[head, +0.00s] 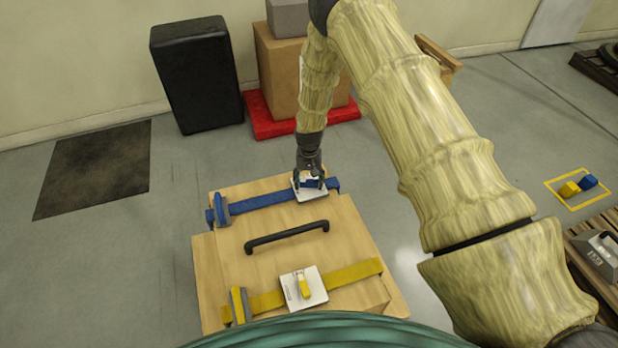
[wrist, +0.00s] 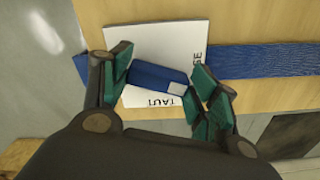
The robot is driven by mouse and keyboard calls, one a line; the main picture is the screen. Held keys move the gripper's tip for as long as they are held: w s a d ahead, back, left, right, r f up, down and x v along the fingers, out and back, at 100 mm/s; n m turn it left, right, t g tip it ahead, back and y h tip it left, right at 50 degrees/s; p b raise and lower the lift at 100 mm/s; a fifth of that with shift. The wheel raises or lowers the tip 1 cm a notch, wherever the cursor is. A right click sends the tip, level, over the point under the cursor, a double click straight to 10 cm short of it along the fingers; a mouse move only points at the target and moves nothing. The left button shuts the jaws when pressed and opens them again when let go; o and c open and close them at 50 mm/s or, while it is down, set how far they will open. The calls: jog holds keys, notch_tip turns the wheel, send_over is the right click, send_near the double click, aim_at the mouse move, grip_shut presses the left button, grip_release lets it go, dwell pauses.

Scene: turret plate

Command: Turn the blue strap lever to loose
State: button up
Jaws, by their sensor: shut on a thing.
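The blue strap lever (wrist: 150,76) lies across a white label plate (wrist: 185,40) in the wrist view, with a pale square at its right end. The word TAUT shows at the plate's lower edge and the end of another word, probably LOOSE, at its upper right. My gripper (wrist: 162,82) is shut on the lever, with one green-padded finger at each end of it. In the head view my gripper (head: 309,171) comes down on the plate at the box's far right corner and hides most of the lever. The blue strap (head: 258,200) runs along the box's far edge.
The wooden box (head: 228,245) has a black handle (head: 287,237) in its middle. Nearer me are a yellow strap (head: 355,274) and a yellow lever (head: 304,286) on its own plate. Cartons on a red pallet (head: 258,122) and a black case (head: 196,80) stand behind.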

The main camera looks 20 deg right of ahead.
aim_at(310, 182)
jog(key=shift+d+n+p, duration=0.15)
jog(key=shift+n+p, duration=0.4)
jog(key=shift+n, duration=1.45)
jog(key=o, duration=1)
notch_tip(310, 182, up, 12)
